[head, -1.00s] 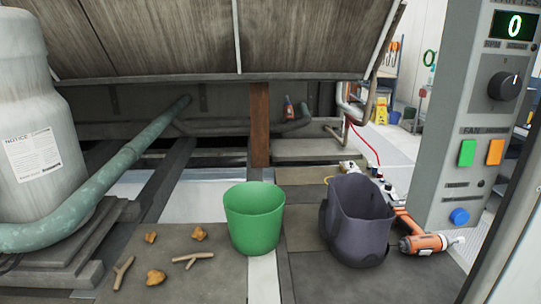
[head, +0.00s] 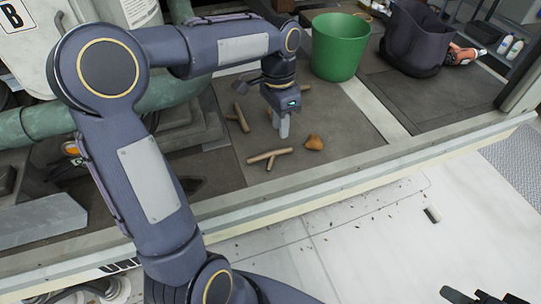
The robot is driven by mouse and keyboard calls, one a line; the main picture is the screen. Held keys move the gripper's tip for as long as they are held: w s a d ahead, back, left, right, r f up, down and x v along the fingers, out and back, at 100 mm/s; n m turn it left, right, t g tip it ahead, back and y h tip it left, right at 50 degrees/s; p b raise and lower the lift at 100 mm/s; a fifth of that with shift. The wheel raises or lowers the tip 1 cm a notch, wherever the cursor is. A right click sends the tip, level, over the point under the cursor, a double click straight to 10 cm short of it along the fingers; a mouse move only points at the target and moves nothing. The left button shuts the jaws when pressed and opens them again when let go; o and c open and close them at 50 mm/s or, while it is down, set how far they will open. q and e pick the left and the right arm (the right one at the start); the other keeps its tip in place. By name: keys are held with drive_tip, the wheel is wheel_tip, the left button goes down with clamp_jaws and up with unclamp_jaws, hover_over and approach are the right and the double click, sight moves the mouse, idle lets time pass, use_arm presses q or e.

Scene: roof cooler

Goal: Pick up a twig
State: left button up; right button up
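Two forked brown twigs lie on the dark deck panel. One twig (head: 269,157) is near the panel's front edge, and the other twig (head: 241,117) is further back and left. My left gripper (head: 284,133) points down over the panel, right of the back twig and behind the front one. Its fingers look close together from this angle; I cannot tell whether they are open, and no twig shows between them. At the bottom right, dark parts that look like my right gripper (head: 482,298) are cut off by the picture edge.
A crumpled brown leaf or lump (head: 314,143) lies right of the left gripper; another is partly hidden behind it. A green bucket (head: 341,50) and a dark bag (head: 414,42) stand behind. An orange drill (head: 461,54) lies beside the bag. The front panel is otherwise clear.

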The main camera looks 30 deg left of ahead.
sight(282, 149)
use_arm(q)
drive_tip(key=f, duration=0.5)
drive_tip(key=d+f, duration=0.1)
drive_tip(key=f, duration=0.1)
drive_tip(key=shift+s+f, duration=0.15)
drive_tip(key=shift+c, duration=0.2)
clamp_jaws()
